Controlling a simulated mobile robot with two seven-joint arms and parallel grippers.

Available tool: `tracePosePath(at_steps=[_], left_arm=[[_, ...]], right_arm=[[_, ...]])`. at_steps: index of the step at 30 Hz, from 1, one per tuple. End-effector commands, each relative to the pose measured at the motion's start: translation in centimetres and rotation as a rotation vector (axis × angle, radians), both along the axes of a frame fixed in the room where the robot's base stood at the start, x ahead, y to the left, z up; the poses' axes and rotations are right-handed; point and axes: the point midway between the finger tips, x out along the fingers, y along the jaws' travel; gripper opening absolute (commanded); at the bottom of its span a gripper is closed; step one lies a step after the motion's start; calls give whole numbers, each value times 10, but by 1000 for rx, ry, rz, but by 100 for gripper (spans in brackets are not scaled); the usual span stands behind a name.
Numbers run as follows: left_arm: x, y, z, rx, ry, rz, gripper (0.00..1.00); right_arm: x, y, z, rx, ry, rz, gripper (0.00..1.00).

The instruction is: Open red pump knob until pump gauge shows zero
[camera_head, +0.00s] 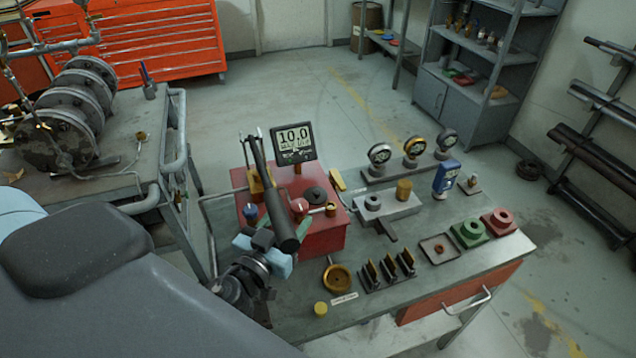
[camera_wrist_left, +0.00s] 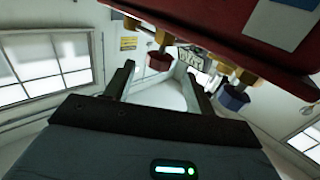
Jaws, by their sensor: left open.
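The red pump (camera_head: 318,241) stands on the bench, with a digital gauge (camera_head: 293,140) behind it that reads 10.0. The red knob (camera_head: 299,207) sits on the pump's near side, partly beside the black pump handle (camera_head: 272,190). A blue knob (camera_head: 250,212) is to its left. My left gripper (camera_head: 262,238) is at the pump's front left, partly hidden by the handle. In the left wrist view its fingers (camera_wrist_left: 160,90) are apart and empty. The red knob (camera_wrist_left: 160,61) appears ahead of the gap between them, and the blue knob (camera_wrist_left: 235,97) lies right of the right finger.
The bench (camera_head: 400,285) carries a grey block with a lever (camera_head: 385,210), several small gauges behind it, a brass ring (camera_head: 338,278), black clamps (camera_head: 388,272) and red and green blocks at right. The long pump handle rises close to my left gripper.

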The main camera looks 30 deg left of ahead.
Motion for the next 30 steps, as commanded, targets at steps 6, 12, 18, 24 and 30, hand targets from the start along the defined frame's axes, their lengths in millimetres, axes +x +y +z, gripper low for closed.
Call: tracePosePath(at_steps=[6, 12, 18, 24, 30], left_arm=[[1, -1, 0, -1, -3, -5, 55], [19, 0, 3, 1, -8, -5, 55], [48, 3, 4, 3, -10, -5, 55], [69, 4, 2, 0, -5, -5, 55], [78, 5, 0, -2, -2, -5, 55]], right_arm=[[-6, 2, -2, 6, 13, -7, 0], [-10, 2, 2, 5, 15, -7, 0], [5, 2, 16, 4, -25, -6, 0], [11, -2, 21, -5, -41, 3, 0], [11, -4, 21, -12, -40, 7, 0]])
